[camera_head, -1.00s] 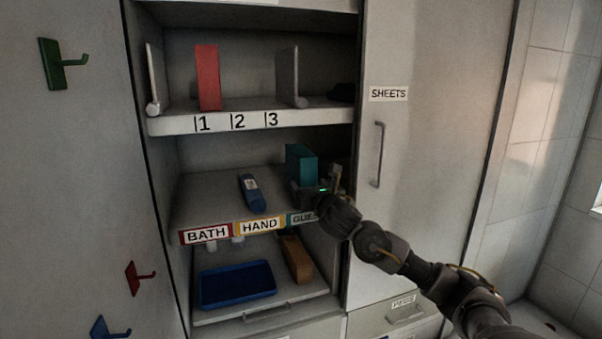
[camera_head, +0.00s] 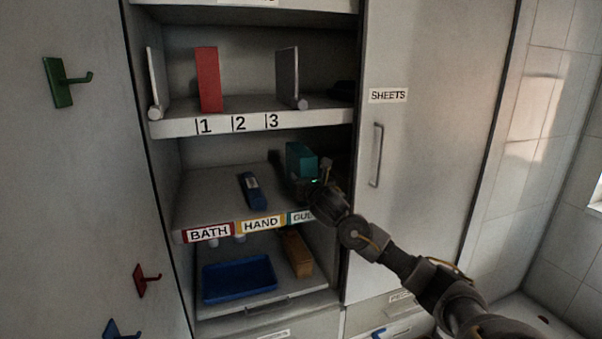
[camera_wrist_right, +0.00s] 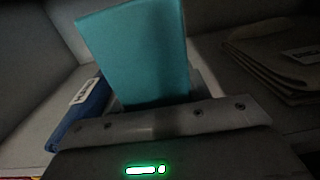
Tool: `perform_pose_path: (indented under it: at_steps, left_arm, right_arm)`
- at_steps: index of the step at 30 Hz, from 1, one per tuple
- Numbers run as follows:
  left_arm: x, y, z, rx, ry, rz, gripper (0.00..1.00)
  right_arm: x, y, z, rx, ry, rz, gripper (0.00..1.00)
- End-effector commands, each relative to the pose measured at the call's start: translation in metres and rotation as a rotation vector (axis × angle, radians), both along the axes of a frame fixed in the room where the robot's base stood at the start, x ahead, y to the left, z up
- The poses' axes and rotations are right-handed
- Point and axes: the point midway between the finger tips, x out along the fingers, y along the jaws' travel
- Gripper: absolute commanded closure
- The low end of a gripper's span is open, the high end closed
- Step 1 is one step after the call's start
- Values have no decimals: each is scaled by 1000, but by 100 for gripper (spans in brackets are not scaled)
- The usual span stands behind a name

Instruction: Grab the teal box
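The teal box (camera_head: 300,158) stands upright on the middle shelf, toward its right side. It also fills the upper middle of the right wrist view (camera_wrist_right: 135,50). My right gripper (camera_head: 312,178) reaches in from the lower right, at the lower front of the box. One finger shows just right of the box with a narrow gap, so the gripper looks open. The other finger and the box's lower part are largely hidden by the gripper body. My left gripper is not in view.
The upper shelf (camera_head: 250,122) above carries a red block (camera_head: 208,80) and a grey upright panel (camera_head: 288,76). A blue tray (camera_head: 238,279) and an orange-brown box (camera_head: 297,254) sit below. A cabinet door (camera_head: 420,180) stands at right.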

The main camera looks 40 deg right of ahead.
Motion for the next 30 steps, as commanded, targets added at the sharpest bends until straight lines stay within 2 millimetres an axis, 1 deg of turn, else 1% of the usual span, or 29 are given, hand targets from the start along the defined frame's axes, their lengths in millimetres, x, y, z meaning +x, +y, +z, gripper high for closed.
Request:
perform_pose_path:
  at_steps: [1, 5, 13, 17, 20, 24, 25, 27, 30]
  left_arm:
    - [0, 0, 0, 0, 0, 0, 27]
    - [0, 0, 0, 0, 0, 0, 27]
    - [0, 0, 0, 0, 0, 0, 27]
    - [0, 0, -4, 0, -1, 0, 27]
    - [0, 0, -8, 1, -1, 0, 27]
    - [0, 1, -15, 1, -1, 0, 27]
    - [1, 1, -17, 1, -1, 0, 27]
    - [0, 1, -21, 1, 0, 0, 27]
    - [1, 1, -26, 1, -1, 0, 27]
  right_arm:
    - [0, 0, 0, 0, 0, 0, 69]
    - [0, 0, 0, 0, 0, -1, 86]
    - [0, -1, 2, 0, -3, 0, 86]
    - [0, -1, 8, -1, -5, -1, 86]
    - [0, -1, 16, -1, -6, -1, 86]
    - [-1, -1, 36, 0, -9, -1, 86]
    - [-3, 0, 38, -2, -8, -1, 86]
    - [-17, 6, 33, -4, -2, 1, 86]
    - [-40, 15, 34, -5, -4, 2, 86]
